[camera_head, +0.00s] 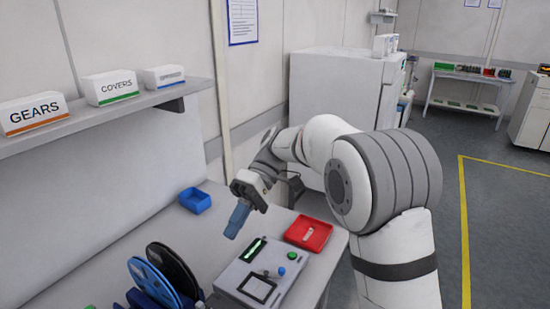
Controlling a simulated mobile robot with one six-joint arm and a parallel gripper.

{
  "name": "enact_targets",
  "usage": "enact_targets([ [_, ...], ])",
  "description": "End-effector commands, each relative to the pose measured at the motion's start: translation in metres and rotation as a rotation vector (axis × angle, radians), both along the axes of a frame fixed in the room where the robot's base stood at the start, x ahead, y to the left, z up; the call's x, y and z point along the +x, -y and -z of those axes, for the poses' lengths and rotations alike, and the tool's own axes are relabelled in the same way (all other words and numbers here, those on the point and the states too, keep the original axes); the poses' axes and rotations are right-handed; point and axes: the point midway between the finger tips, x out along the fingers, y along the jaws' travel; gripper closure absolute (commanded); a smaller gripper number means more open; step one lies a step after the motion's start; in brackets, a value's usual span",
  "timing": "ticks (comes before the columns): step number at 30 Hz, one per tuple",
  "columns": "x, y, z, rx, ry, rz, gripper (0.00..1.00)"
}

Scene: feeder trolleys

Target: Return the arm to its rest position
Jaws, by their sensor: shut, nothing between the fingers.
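My arm reaches in from the lower right, bends over at its large grey joint and extends left above the workbench (205,243). My gripper (236,222) points down, with bluish fingers closed together and nothing held between them. It hangs above the bench, behind the grey control box in this view, with the blue bin to its left and the red tray to its right. The exact height of the fingertips over the bench is hard to tell.
On the bench are a blue bin (195,200), a red tray (308,233), a control box (263,272) with buttons, and reels (155,283). A wall shelf (100,122) holds labelled boxes. A white cabinet (335,90) stands behind my arm. Floor is clear at right.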

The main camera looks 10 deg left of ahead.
Motion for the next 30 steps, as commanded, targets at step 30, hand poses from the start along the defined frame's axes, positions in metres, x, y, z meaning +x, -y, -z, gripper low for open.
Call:
enact_targets([
  [30, -0.111, 0.293, 0.053, -0.767, 0.767, 1.132, 1.00],
])
